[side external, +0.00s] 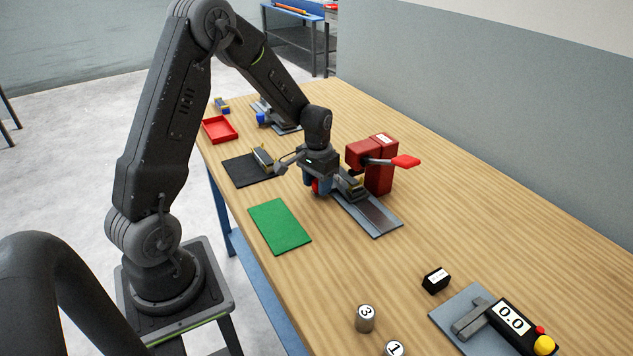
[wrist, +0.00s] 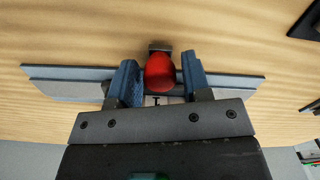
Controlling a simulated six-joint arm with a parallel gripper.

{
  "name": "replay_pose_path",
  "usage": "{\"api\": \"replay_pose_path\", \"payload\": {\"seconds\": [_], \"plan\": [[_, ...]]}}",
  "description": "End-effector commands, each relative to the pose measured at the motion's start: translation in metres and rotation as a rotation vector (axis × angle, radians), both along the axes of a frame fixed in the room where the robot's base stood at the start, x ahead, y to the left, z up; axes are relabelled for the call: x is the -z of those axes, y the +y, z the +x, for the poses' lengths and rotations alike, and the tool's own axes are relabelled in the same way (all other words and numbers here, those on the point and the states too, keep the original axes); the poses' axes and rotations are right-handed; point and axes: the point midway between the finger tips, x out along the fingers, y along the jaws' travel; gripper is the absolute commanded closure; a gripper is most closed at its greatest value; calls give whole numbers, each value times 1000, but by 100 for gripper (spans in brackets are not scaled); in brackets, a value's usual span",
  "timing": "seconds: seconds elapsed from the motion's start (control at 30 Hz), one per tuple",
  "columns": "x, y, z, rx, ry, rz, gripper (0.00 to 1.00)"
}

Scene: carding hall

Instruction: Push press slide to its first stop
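The red press (side external: 382,165) stands on the table with a red-tipped lever (side external: 404,161) at its side. A grey rail plate (side external: 374,212) runs from under it; in the wrist view the plate (wrist: 65,82) lies crosswise beneath my fingers. A red knob (wrist: 160,73), on a dark bracket, appears to belong to the press slide. In the side view the knob (side external: 316,186) is mostly hidden. My gripper (wrist: 160,78) has its blue fingers on either side of the knob, with narrow gaps showing, so it looks open around it. The slide body is largely hidden by my gripper.
A black mat (side external: 240,171) with a small part on it, a green mat (side external: 280,226) and a red tray (side external: 220,130) lie nearby. The table right of the press is clear.

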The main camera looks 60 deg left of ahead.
Motion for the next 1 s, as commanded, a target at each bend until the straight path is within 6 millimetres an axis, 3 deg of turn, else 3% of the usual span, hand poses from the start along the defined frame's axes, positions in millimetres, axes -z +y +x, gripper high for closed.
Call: {"api": "replay_pose_path", "payload": {"seconds": [0.13,0.47,1.0], "plan": [[0,0,0,0,1,0,44],[-7,0,0,0,-1,1,44],[-114,0,0,0,-4,2,44]]}}
